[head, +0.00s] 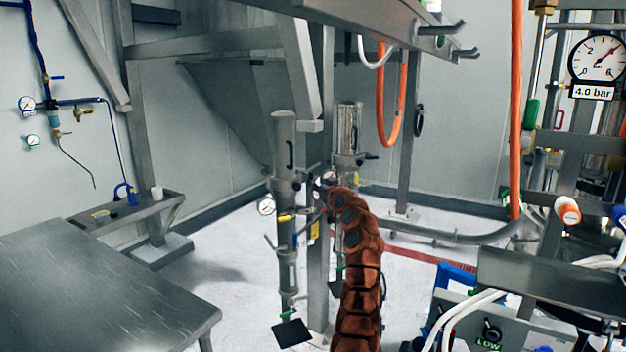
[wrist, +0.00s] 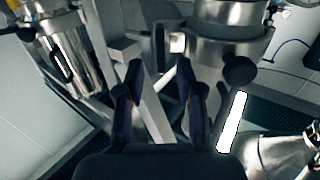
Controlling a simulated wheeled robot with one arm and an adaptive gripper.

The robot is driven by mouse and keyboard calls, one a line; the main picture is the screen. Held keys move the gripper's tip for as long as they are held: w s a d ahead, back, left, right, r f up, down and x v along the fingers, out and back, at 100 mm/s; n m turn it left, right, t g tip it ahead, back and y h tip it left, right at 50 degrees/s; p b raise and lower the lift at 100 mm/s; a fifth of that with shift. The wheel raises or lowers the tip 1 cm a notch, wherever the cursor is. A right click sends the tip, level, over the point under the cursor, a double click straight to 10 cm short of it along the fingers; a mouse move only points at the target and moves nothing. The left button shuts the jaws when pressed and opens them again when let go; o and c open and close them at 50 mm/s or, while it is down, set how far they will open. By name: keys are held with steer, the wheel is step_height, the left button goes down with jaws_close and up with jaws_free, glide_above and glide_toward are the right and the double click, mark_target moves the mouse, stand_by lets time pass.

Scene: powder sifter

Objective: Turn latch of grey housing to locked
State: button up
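The grey housing (head: 284,145) is an upright matte cylinder with a dark handle slot, left of a shinier metal housing (head: 348,125). In the wrist view the grey housing (wrist: 228,45) is at upper right, and the shiny housing (wrist: 68,55) is at upper left. A round black knob (wrist: 240,71) sits on the grey housing's lower rim; I cannot tell if it is the latch or how the latch is turned. My gripper (wrist: 161,82) is open, with a clear gap between its dark fingers, below and left of the knob. In the head view my gripper (head: 322,190) is small, beside the grey housing.
A pressure gauge (head: 265,206) sticks out left of the grey housing's lower pipe. A steel table (head: 100,285) stands at front left. An overhead frame (head: 390,20) with hooks spans above. A blue-framed control box (head: 490,325) is at lower right. Floor left of the column is clear.

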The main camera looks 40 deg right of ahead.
mark_target(313, 179)
steer(key=shift+r+p+x, duration=0.25)
steer(key=shift+p+x, duration=0.45)
steer(key=shift+x, duration=0.55)
steer(key=shift+w+d+f+p, duration=0.2)
steer(key=shift+w+p, duration=0.2)
steer(key=shift+w, duration=0.3)
steer(key=shift+c, duration=0.3)
jaws_close()
